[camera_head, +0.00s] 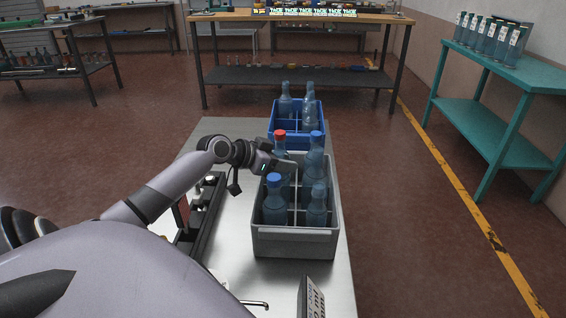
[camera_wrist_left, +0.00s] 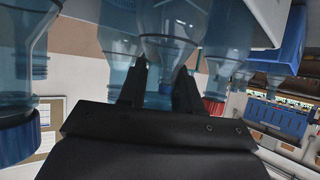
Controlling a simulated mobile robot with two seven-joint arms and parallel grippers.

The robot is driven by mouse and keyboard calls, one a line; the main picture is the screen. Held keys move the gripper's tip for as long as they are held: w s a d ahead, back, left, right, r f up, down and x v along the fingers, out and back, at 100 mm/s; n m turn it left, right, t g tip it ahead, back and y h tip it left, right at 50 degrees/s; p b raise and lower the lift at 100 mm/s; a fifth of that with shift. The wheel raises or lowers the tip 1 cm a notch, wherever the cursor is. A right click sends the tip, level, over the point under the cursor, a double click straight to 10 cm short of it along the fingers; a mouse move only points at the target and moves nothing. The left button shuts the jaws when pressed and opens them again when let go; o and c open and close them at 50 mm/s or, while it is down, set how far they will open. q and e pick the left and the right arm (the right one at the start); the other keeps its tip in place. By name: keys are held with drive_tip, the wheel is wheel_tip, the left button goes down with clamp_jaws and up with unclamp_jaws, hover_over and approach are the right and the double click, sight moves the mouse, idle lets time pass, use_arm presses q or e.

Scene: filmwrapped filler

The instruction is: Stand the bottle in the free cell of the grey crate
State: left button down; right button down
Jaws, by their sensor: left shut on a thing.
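My left gripper (camera_head: 290,164) reaches in from the left over the grey crate (camera_head: 295,243). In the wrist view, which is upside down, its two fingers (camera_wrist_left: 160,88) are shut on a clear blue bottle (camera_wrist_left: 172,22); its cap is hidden. In the head view the fingers cross in front of a red-capped bottle (camera_head: 281,147); I cannot tell if that is the held one. The cell floors are hidden. My right gripper is not in view.
A blue crate (camera_head: 285,132) with bottles stands directly behind the grey crate on the metal table (camera_head: 226,220). A dark rack (camera_head: 203,215) lies left of the crate. A box (camera_head: 313,297) stands at the front. A teal table (camera_head: 490,115) with several bottles is at the right.

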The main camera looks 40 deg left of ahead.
use_arm(q)
drive_tip(key=shift+f, duration=0.1)
drive_tip(key=c, duration=0.8)
unclamp_jaws()
drive_tip(key=shift+s+r, duration=0.1)
drive_tip(key=shift+r, duration=0.1)
drive_tip(key=shift+p+v, duration=0.55)
drive_tip(key=shift+v, duration=5.35)
